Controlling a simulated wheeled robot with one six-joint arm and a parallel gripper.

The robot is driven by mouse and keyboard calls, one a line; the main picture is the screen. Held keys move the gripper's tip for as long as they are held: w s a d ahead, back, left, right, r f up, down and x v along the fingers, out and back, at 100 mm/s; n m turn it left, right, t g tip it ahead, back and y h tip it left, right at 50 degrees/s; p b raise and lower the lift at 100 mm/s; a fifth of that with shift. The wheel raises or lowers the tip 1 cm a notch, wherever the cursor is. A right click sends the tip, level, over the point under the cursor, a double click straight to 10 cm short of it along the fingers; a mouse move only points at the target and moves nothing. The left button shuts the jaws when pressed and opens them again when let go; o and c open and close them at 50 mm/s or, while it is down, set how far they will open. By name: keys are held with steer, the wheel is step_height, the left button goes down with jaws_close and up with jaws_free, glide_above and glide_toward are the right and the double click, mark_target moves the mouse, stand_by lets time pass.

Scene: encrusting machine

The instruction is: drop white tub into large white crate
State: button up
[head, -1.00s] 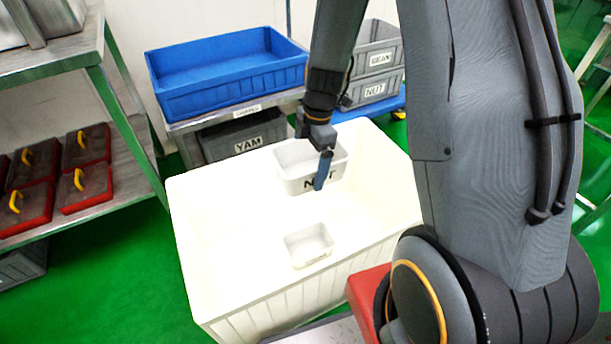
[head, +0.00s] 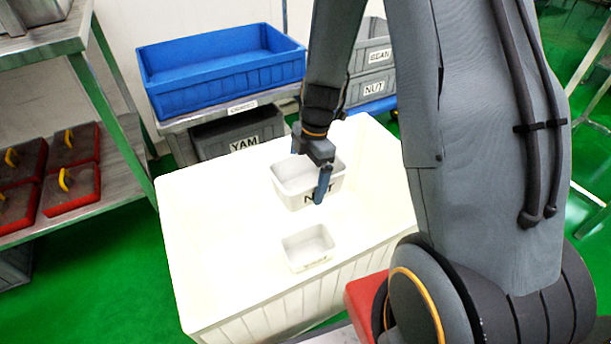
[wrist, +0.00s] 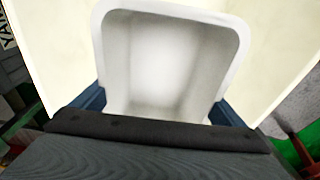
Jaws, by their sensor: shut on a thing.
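The large white crate (head: 185,255) stands in the middle of the head view, open at the top. A white tub (head: 290,190) with dark lettering that looks like "NUT" is in my gripper (head: 322,178). My gripper is shut on the tub and holds it upright over the crate's opening, toward the far side. In the wrist view the held tub (wrist: 165,65) looks empty, with the crate's pale inside around it. A second, smaller white tub (head: 308,247) lies inside the crate, nearer the front. My gripper hides part of the held tub's lettering.
Behind the crate a blue bin (head: 220,72) rests on a rack above a grey YAM bin (head: 240,135). Grey bins (head: 372,88) stand at back right. A shelf with red-edged boxes (head: 70,185) is at left. Green floor is clear at front left.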

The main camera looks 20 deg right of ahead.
steer(key=o, duration=0.8)
steer(key=shift+r, duration=0.1)
steer(key=r, duration=0.2)
steer(key=r+p, duration=0.1)
steer(key=r, duration=0.2)
steer(key=d+r+p, duration=0.1)
steer(key=r, duration=0.1)
steer(key=shift+w+d+r, duration=0.1)
steer(key=shift+r, duration=0.2)
